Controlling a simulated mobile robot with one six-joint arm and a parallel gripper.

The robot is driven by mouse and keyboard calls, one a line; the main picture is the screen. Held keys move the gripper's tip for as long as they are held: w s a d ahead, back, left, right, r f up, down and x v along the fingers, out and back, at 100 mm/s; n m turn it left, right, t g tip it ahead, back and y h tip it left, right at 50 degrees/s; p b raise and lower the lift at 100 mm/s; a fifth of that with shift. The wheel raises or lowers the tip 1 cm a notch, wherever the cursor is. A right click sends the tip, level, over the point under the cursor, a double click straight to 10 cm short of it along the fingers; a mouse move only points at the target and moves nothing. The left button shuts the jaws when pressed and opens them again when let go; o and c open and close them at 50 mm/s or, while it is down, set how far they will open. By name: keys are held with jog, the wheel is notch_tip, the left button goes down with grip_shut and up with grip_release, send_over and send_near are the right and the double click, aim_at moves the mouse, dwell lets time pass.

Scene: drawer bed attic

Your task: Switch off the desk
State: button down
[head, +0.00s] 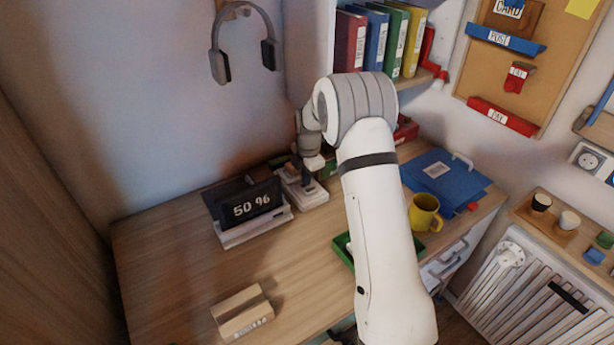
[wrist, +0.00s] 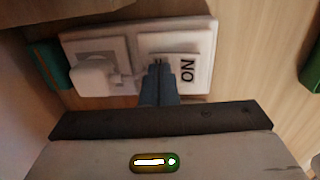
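A white switch plate (head: 305,194) lies on the desk (head: 170,260) near the wall, beside the display. In the wrist view the plate (wrist: 205,30) holds a socket with a white plug (wrist: 92,76) on the left and a rocker switch (wrist: 188,72) on the right. The rocker's visible lettering appears to be ON, turned round in the picture. My gripper (wrist: 158,68) is shut, with its blue fingertips together over the rocker's left part. Whether they touch it I cannot tell. In the head view my gripper (head: 309,178) is partly hidden at the plate.
A display reading 50 % (head: 252,205) stands left of the plate. A cardboard box (head: 242,312) lies at the front. A green tray (head: 342,250), a yellow mug (head: 424,213) and blue folders (head: 440,172) are to the right. Headphones (head: 222,65) hang above. The desk's left front is clear.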

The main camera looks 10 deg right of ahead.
aim_at(310, 188)
jog(key=shift+s+f, duration=0.1)
jog(key=shift+s, duration=0.1)
jog(key=shift+s+d+r, duration=0.25)
jog(key=shift+s+d, duration=0.1)
jog(key=shift+s, duration=0.25)
notch_tip(310, 188, up, 8)
jog(key=shift+s, duration=0.25)
jog(key=shift+d+f, duration=0.1)
jog(key=shift+f, duration=0.05)
dwell(0.3)
